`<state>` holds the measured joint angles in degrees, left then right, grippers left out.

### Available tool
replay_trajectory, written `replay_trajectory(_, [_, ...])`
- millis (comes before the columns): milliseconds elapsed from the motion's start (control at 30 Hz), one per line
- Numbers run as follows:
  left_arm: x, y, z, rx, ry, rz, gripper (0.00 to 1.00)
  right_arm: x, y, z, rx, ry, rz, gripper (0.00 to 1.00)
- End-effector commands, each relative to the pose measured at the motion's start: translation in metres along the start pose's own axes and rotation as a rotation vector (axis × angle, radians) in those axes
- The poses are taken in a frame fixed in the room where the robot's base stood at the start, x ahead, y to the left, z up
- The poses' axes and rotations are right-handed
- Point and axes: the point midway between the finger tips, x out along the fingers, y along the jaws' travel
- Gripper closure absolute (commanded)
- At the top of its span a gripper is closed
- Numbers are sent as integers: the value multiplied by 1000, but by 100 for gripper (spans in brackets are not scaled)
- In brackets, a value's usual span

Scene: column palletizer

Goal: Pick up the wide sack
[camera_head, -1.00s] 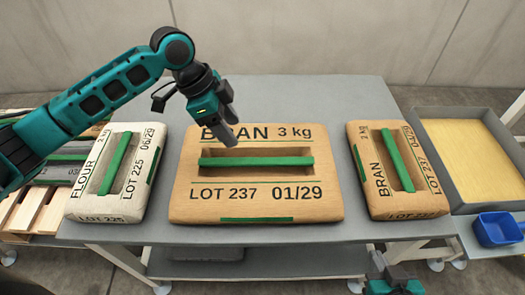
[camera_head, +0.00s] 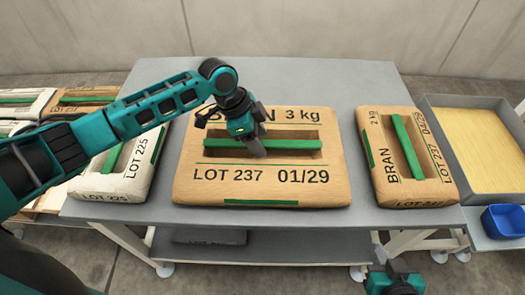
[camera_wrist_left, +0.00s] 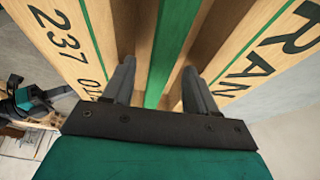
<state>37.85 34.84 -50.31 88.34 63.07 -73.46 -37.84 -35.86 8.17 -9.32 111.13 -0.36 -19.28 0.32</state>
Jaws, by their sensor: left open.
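The wide sack (camera_head: 262,187) is tan, printed BRAN 3 kg, and lies flat in the middle of the grey table. A green handle bar (camera_head: 285,144) spans the recess in its top. My left gripper (camera_head: 258,152) is over the middle of this recess, pointing down. In the left wrist view its two open fingers (camera_wrist_left: 158,85) stand on either side of the green bar (camera_wrist_left: 172,45), apart from it. How deep the fingertips reach is hard to tell. My right gripper (camera_head: 396,284) shows only partly at the bottom edge, low in front of the table.
A white flour sack (camera_head: 107,188) lies left of the wide sack, partly behind my left arm. A smaller bran sack (camera_head: 436,185) lies to the right. More sacks (camera_head: 88,93) rest on a pallet at left. The table's back (camera_head: 300,78) is clear.

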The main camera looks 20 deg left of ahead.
Motion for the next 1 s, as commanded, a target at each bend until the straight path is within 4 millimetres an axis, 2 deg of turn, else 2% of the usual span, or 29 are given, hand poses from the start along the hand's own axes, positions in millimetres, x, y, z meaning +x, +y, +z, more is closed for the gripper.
replay_trajectory(267, [4,0,0,0,0,-1,43,1,0,-2,-1,5,1,100])
replay_trajectory(867, [4,0,0,0,0,-1,99,1,0,-2,0,5,0,100])
replay_trajectory(1000, [4,0,0,0,0,0,100,0,0,-1,0,3,0,100])
